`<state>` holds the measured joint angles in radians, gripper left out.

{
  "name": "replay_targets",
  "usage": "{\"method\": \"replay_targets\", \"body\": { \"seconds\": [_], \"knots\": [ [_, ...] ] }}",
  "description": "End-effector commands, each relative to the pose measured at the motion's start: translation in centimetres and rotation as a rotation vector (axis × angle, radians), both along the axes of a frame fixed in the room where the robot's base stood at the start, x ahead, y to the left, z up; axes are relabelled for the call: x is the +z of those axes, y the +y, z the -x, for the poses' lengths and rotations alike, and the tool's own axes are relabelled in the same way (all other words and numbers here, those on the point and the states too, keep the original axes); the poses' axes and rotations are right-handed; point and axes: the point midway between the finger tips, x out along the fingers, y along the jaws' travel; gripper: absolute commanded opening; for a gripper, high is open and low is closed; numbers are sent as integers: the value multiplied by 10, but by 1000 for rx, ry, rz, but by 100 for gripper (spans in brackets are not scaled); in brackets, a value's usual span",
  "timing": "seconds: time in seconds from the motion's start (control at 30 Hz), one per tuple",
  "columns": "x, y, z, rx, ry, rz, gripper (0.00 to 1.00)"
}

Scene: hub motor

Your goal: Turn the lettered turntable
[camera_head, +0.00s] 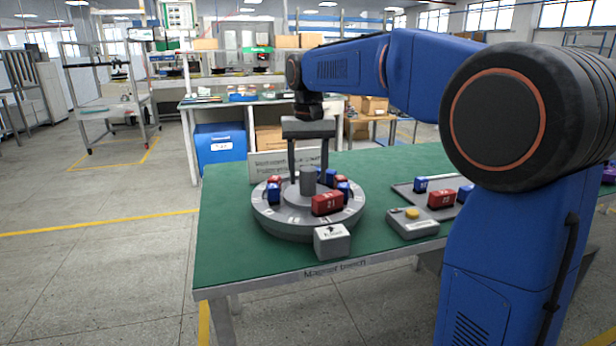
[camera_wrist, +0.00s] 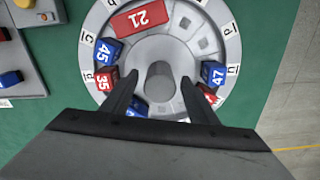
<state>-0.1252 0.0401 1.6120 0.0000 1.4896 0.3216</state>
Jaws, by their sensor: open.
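The lettered turntable (camera_head: 287,222) is a round grey disc on the left part of the green bench, with letter labels around its rim. It also shows in the wrist view (camera_wrist: 196,47). Red and blue numbered blocks stand on it, among them red 21 (camera_head: 327,204), blue 45 (camera_wrist: 108,51), red 35 (camera_wrist: 104,80) and blue 47 (camera_wrist: 214,74). A grey post (camera_head: 308,180) rises from its centre. My gripper (camera_head: 307,178) is open over the turntable. In the wrist view its fingers (camera_wrist: 157,82) lie on either side of the post, apart from it.
A small grey block with an arrow label (camera_head: 332,241) stands at the turntable's front edge. To the right are a box with a yellow button (camera_head: 412,224) and a tray (camera_head: 403,190) with several blocks. A white sign (camera_head: 266,166) stands behind the turntable.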

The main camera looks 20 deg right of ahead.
Motion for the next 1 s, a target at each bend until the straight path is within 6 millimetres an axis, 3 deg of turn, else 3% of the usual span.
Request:
{"method": "replay_targets", "body": {
  "seconds": [0.43, 0.47, 0.6, 0.7, 1.0],
  "knots": [
    [-11, 0, 0, 0, 0, 0, 54],
    [-11, 0, 0, 0, 0, 0, 52],
    [-11, 0, 0, 0, 0, 0, 18],
    [-11, 0, 0, 0, 0, 0, 0],
    [-11, 0, 0, -20, 0, 0, 0]
  ]
}}
